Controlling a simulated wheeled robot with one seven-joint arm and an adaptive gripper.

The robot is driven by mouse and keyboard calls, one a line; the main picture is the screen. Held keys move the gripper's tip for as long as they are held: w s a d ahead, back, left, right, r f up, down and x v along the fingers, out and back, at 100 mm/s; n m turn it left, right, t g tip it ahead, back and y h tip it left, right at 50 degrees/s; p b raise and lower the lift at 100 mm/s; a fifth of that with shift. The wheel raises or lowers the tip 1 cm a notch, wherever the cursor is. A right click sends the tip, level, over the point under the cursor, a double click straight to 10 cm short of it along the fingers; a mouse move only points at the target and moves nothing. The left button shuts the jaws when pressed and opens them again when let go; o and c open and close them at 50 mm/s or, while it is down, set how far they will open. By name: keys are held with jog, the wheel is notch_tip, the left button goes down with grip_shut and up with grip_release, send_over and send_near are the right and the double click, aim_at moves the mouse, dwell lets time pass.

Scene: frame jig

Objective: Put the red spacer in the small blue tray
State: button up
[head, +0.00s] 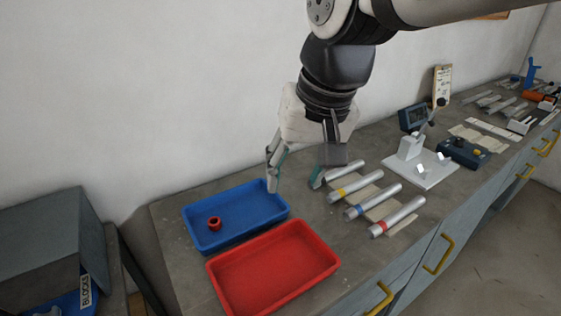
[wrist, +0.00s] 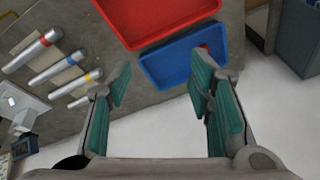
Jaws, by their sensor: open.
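The red spacer (head: 214,223), a small ring, lies inside the blue tray (head: 240,232), toward its left side. In the wrist view the spacer (wrist: 204,47) shows only as a bit of red at the blue tray's (wrist: 172,62) right end, partly hidden by a finger. My gripper (head: 295,184) is open and empty, above the bench just right of the blue tray's back corner. In the wrist view my gripper's (wrist: 160,90) green-padded fingers stand wide apart with nothing between them.
A red tray (head: 275,268) stands in front of the blue tray and looks empty. Several metal tubes with coloured bands (head: 372,202) lie to the right on the bench (head: 170,250). A white fixture (head: 420,168) stands beyond them. The wall is close behind.

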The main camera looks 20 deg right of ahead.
jog(key=s+d+f+n+t+h, duration=0.1)
jog(key=s+d+n, duration=0.1)
jog(key=s, duration=0.6)
jog(key=shift+s+d+f+n+t, duration=0.15)
jog(key=shift+d+f+n+t, duration=0.15)
jog(key=shift+d+n, duration=0.1)
dwell(0.7)
